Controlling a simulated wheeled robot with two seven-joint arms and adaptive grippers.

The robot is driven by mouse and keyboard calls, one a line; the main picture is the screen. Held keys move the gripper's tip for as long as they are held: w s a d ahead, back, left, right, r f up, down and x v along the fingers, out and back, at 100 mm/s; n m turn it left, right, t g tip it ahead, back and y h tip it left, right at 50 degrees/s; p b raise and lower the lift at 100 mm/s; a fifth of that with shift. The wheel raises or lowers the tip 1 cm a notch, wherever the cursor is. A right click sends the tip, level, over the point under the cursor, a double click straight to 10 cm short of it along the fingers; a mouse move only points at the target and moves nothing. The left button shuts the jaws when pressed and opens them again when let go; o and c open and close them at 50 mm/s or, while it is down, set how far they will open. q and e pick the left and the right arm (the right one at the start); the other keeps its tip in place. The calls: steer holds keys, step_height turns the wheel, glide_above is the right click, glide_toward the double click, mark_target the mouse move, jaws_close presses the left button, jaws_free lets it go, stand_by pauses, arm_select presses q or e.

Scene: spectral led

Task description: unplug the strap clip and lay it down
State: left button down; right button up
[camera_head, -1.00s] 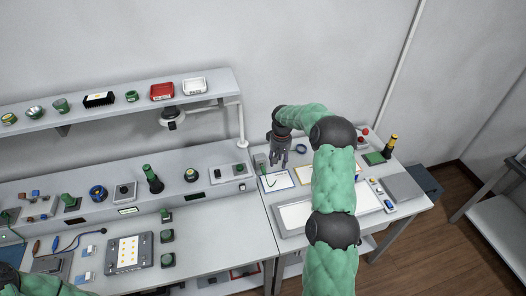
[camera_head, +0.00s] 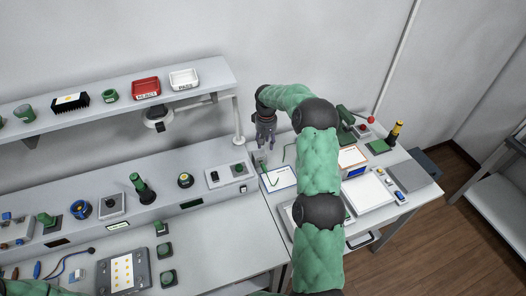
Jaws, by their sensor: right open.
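My right gripper (camera_head: 265,141) points down over the back left of the right-hand bench, its fingers apart and nothing visible between them. Just below it stands a small grey-green block (camera_head: 259,160), and a thin green cord (camera_head: 285,156) runs close by, above a white framed sheet (camera_head: 280,180). I cannot tell which part here is the strap clip or whether it is plugged in; it is too small and partly behind my gripper. A bit of my left arm shows at the lower left edge; its gripper is out of view.
A lamp post (camera_head: 238,118) stands just left of my right gripper. A shelf with a red tray (camera_head: 146,87) and a white tray (camera_head: 184,78) runs at the back left. A black and yellow tool (camera_head: 394,133) stands at the right. My right arm hides mid-bench.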

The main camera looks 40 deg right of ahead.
steer(key=b, duration=0.3)
glide_above(263, 167)
steer(key=d, duration=0.1)
step_height(263, 167, down, 4)
step_height(263, 167, down, 12)
steer(key=shift+r+b, duration=0.1)
steer(key=shift+b, duration=0.6)
steer(key=shift+s, duration=0.1)
jaws_close()
